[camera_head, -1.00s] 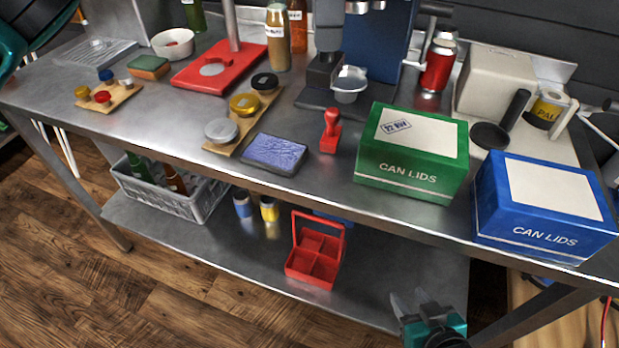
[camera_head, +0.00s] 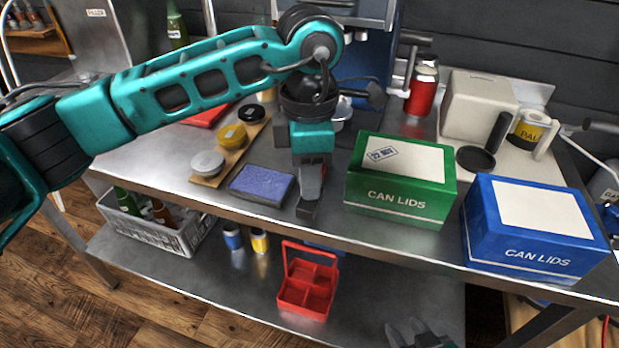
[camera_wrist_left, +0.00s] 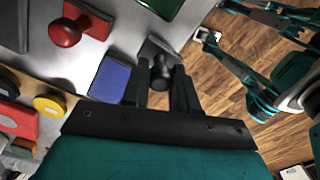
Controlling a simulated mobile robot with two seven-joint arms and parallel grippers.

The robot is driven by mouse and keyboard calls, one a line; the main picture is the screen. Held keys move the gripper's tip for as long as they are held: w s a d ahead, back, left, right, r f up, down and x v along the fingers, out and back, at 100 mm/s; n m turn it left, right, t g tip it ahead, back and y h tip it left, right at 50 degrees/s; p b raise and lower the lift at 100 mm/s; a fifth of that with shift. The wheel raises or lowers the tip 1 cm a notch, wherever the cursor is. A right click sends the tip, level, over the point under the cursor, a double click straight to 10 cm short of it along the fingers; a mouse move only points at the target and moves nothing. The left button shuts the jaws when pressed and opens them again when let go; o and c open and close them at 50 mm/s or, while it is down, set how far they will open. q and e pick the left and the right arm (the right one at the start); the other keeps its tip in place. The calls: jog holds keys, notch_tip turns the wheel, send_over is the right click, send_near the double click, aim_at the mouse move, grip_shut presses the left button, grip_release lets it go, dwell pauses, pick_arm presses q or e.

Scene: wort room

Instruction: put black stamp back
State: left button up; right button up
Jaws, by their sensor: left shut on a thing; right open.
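My left gripper (camera_head: 308,205) is shut on the black stamp near the table's front edge, between the ink pad and the green box. In the left wrist view the black stamp (camera_wrist_left: 160,72) shows its round dark knob between the fingers and a dark base beyond. I cannot tell whether it touches the table. The blue ink pad (camera_head: 262,185) lies just left of the gripper; it also shows in the left wrist view (camera_wrist_left: 110,79). The red stamp (camera_wrist_left: 66,32) stands beyond the pad, hidden by my arm in the head view. My right gripper (camera_head: 405,328) is open and empty, low at the bottom edge.
The green can-lid box (camera_head: 400,195) is close right of the left gripper, with a blue box (camera_head: 535,245) further right. Lids lie on a wooden strip (camera_head: 236,158) at left. A red caddy (camera_head: 306,292) and a grey crate (camera_head: 185,238) are on the lower shelf.

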pick_arm(q)
jog(key=shift+f, duration=0.75)
jog(key=shift+f, duration=0.15)
jog(key=o, duration=0.9)
jog(key=shift+c, duration=0.2)
jog(key=shift+r, duration=0.3)
notch_tip(320, 180, up, 12)
